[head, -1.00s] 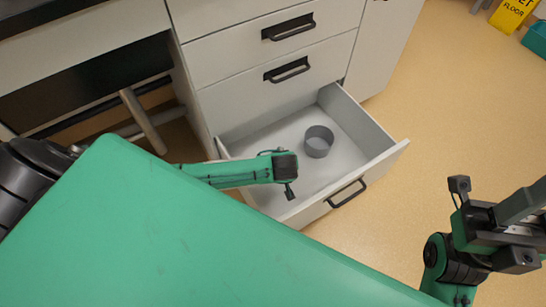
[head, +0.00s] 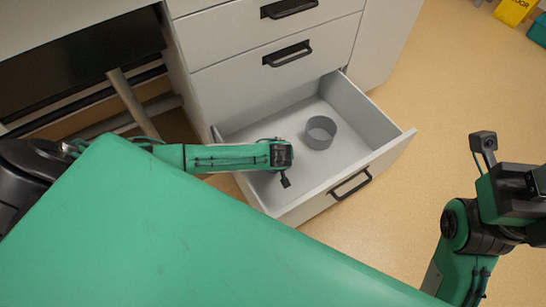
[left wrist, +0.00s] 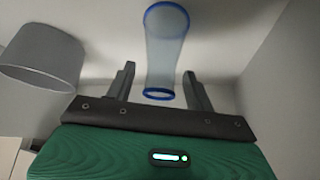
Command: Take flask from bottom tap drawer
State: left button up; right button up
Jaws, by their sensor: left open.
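The open bottom drawer (head: 345,95) has a white inside. In the left wrist view a clear flask with blue rims (left wrist: 166,45) is in the drawer, close ahead of my left gripper. My left gripper (left wrist: 158,70) is open, with one finger on each side of the flask's near end; I cannot tell whether they touch it. In the head view my left wrist (head: 281,155) is over the left part of the drawer, and the flask and fingers are hidden under it. My right gripper (head: 520,188) is off to the right, its fingers not clearly seen.
A grey round container (head: 320,132) stands in the drawer beside my left wrist; in the left wrist view it is at left (left wrist: 42,55). Closed drawers (head: 285,55) are above. My green body top fills the lower left.

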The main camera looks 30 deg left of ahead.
pick_arm(q)
grip_shut()
jog(key=shift+r, duration=0.1)
dwell(0.3)
